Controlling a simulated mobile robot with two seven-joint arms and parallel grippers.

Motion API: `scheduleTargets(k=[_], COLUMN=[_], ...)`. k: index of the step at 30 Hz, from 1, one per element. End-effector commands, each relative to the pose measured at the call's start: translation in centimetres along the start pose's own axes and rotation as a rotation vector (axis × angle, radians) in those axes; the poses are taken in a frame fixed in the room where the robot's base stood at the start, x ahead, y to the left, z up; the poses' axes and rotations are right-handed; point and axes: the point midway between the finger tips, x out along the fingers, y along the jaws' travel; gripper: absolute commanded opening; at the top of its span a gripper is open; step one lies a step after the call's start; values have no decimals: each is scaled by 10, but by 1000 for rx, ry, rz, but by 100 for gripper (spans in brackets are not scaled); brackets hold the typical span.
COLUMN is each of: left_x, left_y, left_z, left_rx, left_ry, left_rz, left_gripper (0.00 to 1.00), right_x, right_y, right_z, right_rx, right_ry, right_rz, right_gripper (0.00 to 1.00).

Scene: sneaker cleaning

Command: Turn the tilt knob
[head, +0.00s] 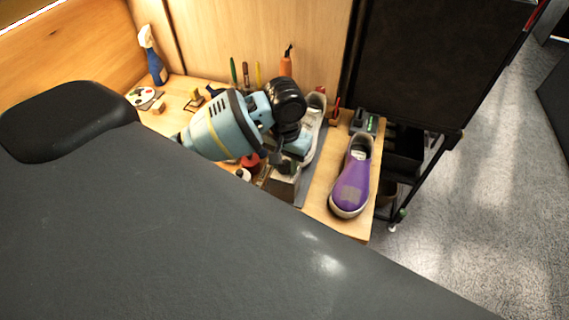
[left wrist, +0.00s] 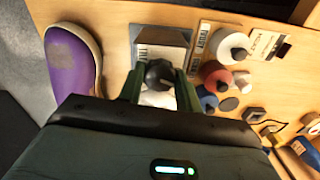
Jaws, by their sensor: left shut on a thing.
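The tilt knob (left wrist: 158,74) is a small dark round knob in the left wrist view. It sits in front of a grey metal box (left wrist: 170,36). My left gripper (left wrist: 159,88) has one finger on each side of the knob and is shut on it. In the head view my left gripper (head: 281,161) reaches down over the grey box (head: 281,186), and the knob cannot be made out there. A purple sneaker (head: 352,182) lies at the right end of the bench. It also shows at the left of the left wrist view (left wrist: 72,66). My right gripper is not in view.
Bottles with white, red and blue parts (left wrist: 217,76) stand close beside the box. A blue spray bottle (head: 153,58) and an orange bottle (head: 286,65) stand at the back. A black shelf cart (head: 410,150) is right of the wooden bench (head: 318,205).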

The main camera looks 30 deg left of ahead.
Motion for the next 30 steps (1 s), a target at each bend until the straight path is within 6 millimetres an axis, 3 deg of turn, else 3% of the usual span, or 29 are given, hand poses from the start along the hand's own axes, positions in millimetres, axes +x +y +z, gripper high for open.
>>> scheduleTargets(k=[5,13,20,21,24,30], left_x=[0,0,0,0,0,0], left_y=[0,0,0,0,0,0], left_z=[0,0,0,0,0,0], left_rx=[-18,-272,-304,-304,-303,-301], left_ry=[0,0,1,1,1,1], left_rz=[0,1,-1,-1,-1,0], left_gripper=[14,14,14,35,47,47], right_x=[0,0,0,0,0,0], right_y=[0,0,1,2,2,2], right_z=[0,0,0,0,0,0], right_rx=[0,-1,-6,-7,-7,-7], right_ry=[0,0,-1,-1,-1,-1], right_rz=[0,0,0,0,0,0], right_gripper=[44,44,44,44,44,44])
